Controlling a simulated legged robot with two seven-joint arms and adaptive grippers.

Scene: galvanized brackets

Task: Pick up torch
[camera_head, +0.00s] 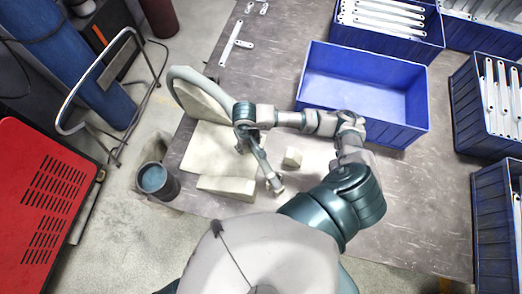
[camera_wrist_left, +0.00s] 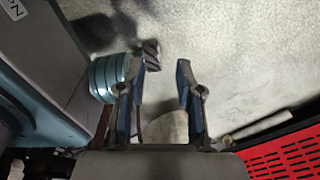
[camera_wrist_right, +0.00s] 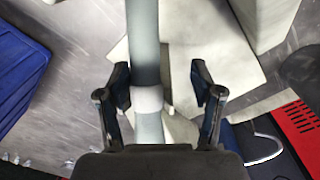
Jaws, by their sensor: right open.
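The torch shows in the head view as a slim grey piece (camera_head: 263,165) slanting down to the right, close to my right gripper (camera_head: 241,143). A thick grey hose (camera_head: 186,73) curves up to the left of the gripper. In the right wrist view a grey tube with a pale ring (camera_wrist_right: 148,98), seemingly the torch or its hose, runs between the fingers of my open right gripper (camera_wrist_right: 160,82). It is nearer the left finger; I cannot tell whether it touches. My left gripper (camera_wrist_left: 160,75) is open and empty over the floor in the left wrist view and not seen in the head view.
Pale blocks and plates (camera_head: 226,187) lie around the right gripper on the metal table (camera_head: 415,215). An empty blue bin (camera_head: 350,62) stands behind the forearm. Bins of brackets (camera_head: 390,18) line the back and right. A dark pot (camera_head: 157,181) and red panel (camera_head: 40,190) are left.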

